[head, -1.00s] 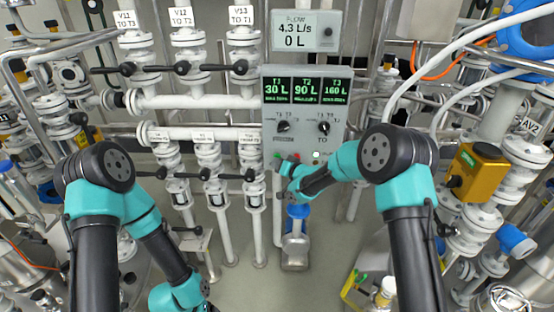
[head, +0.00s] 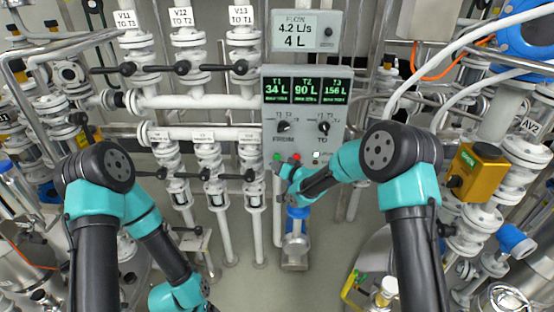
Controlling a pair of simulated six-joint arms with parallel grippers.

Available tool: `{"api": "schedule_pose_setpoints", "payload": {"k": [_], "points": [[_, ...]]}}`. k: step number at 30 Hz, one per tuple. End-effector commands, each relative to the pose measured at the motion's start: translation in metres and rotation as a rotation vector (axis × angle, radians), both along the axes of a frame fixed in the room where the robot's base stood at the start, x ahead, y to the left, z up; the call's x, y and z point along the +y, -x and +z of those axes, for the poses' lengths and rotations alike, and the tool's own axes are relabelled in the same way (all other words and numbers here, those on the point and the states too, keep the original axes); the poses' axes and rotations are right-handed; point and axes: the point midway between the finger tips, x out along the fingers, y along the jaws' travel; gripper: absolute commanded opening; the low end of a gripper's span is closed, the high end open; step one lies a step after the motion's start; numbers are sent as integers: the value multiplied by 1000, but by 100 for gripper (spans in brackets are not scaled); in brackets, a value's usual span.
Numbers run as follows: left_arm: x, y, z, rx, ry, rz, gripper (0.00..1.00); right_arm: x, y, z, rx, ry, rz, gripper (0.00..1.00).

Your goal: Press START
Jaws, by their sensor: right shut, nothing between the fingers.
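The grey control panel (head: 271,126) stands at the centre in the head view. Along its lower edge are a green button (head: 277,157), a red button (head: 296,157) and a pale button (head: 316,155); their labels are too small to read. My right gripper (head: 283,166) is shut and empty, with its tip just below the green and red buttons. I cannot tell whether it touches the panel. The panel screens (head: 307,91) read T1 34 L, T2 90 L, T3 156 L. My left arm hangs at lower left, its gripper out of view.
Above the panel, the flow display (head: 296,31) reads 4.2 L/s and 4 L. Two selector knobs (head: 283,126) sit above the buttons. White pipes and black-handled valves (head: 182,67) crowd the left. A yellow valve box (head: 477,172) is at right.

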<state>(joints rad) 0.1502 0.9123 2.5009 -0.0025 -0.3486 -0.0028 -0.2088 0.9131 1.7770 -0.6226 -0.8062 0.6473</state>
Motion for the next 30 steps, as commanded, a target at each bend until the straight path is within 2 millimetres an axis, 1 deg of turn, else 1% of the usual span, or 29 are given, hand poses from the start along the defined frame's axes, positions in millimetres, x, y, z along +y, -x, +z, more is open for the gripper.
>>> {"api": "schedule_pose_setpoints", "payload": {"k": [9, 13, 30], "points": [[0, 0, 0, 0, 0, 0, 79, 0, 1, 0, 0, 0, 0, 0], [0, 0, 0, 0, 0, 0, 79, 0, 5, 1, 0, -2, 0, 0], [0, 0, 0, 0, 0, 0, 79, 2, 48, 1, 0, -2, 0, 0]]}}
